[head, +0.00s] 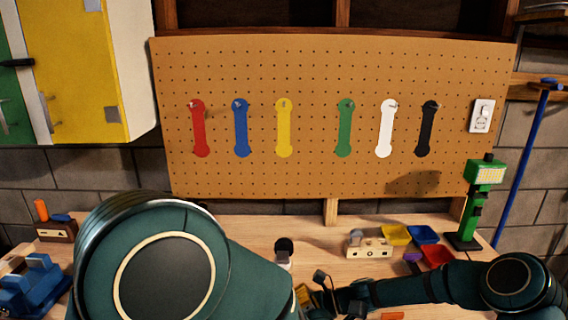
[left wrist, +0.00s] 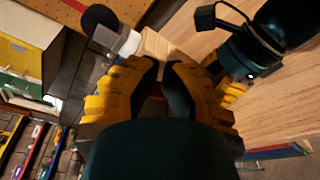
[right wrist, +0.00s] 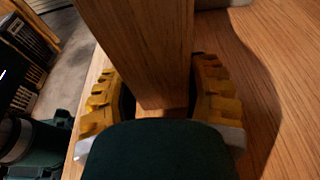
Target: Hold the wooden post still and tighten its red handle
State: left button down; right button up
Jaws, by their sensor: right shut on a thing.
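The wooden post (right wrist: 145,45) stands between the fingers of my right gripper (right wrist: 157,75) in the right wrist view. My right gripper is shut on it. In the left wrist view, the fingertips of my left gripper (left wrist: 161,66) are close together with a narrow dark gap. I cannot tell whether they touch anything. My right gripper's dark housing (left wrist: 250,50) is close beside them. In the head view, yellow finger parts (head: 303,297) show low in the middle, and my left arm covers much of the bench. I cannot make out the red handle.
A white thing with a round black top (head: 284,248) stands close to the grippers. Behind it are a cream block (head: 369,247), small coloured bins (head: 396,235) and a green stand (head: 470,205). A blue tool (head: 35,282) sits left. The pegboard (head: 315,75) closes the back.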

pick_arm(q)
jog(key=shift+a+f+v, duration=0.1)
jog(key=shift+a+v, duration=0.1)
jog(key=shift+v, duration=0.75)
jog(key=shift+a+f+v, duration=0.15)
jog(key=shift+a+v, duration=0.05)
jog(key=shift+v, duration=0.75)
jog(key=shift+a+f+v, duration=0.1)
jog(key=shift+a+v, duration=0.1)
jog(key=shift+v, duration=0.75)
jog(key=shift+s+a, duration=0.1)
jog(key=shift+s, duration=0.05)
jog(key=w+a+r, duration=0.1)
jog(key=w+r, duration=0.2)
jog(key=w, duration=0.3)
jog(key=shift+a+r, duration=0.1)
jog(key=shift+a, duration=0.05)
jog(key=shift+a+f, duration=0.35)
jog(key=shift+f, duration=0.15)
jog(key=shift+d+f, duration=0.45)
jog(key=shift+f, duration=0.05)
jog(key=shift+d+f, duration=0.25)
jog(key=shift+f, duration=0.4)
